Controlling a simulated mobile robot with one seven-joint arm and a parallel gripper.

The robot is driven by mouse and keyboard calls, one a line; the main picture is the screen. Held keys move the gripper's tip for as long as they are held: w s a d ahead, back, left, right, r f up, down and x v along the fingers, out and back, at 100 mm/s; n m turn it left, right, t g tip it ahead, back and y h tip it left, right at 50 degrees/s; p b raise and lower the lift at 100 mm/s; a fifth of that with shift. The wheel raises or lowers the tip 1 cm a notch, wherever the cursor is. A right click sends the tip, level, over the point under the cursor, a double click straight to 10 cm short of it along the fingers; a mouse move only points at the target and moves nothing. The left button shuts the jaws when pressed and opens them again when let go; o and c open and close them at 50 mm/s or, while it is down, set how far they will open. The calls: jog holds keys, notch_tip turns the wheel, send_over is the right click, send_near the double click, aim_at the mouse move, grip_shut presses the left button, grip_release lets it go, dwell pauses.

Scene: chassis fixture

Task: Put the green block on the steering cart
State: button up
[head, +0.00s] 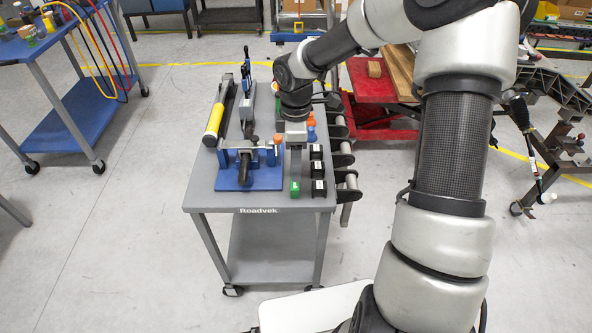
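A small green block (295,188) with a pale mark is near the front edge of a grey cart top (225,197), at the right end of a blue fixture. My arm reaches over the cart from the right. My gripper (296,172) points down directly above the green block in the picture. From this angle I cannot tell whether the fingers touch the block, or whether they are open or shut. The cart bears the label "Roadvek" on its front edge. I cannot tell whether it is the steering cart.
Several black blocks (317,170) stand just right of the green block. An orange-and-blue piece (310,127) is behind them. The blue fixture (262,180) and a yellow-and-black tool (215,122) fill the left side. A blue table (75,105) stands at far left, a red platform (372,88) behind right.

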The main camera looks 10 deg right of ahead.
jog(key=shift+r, duration=1.95)
